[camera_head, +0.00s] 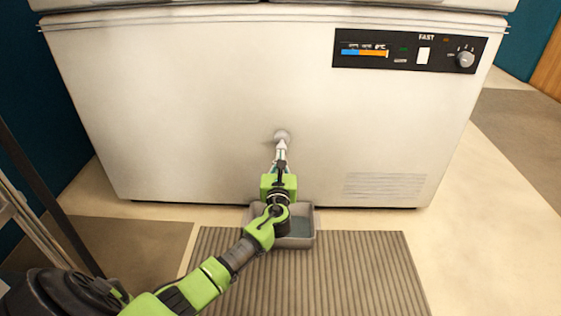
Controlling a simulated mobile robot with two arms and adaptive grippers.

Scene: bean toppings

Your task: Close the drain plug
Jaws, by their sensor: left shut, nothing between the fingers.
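The drain plug (281,134) is a small round grey knob low in the middle of the white chest freezer's (190,110) front. My left gripper (281,146) reaches up to it from below, with its fingertips at the plug's lower edge. They look shut with nothing between them. I cannot tell whether the tips touch the plug. A grey tray (307,239) with some liquid in it stands on the floor below the plug, partly hidden by my left arm. My right gripper is not in view.
A ribbed mat (350,275) lies on the floor in front of the freezer. A black control panel (408,51) with a dial is at the freezer's upper right. A metal rack or frame (38,240) stands at the left edge. The floor at the right is clear.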

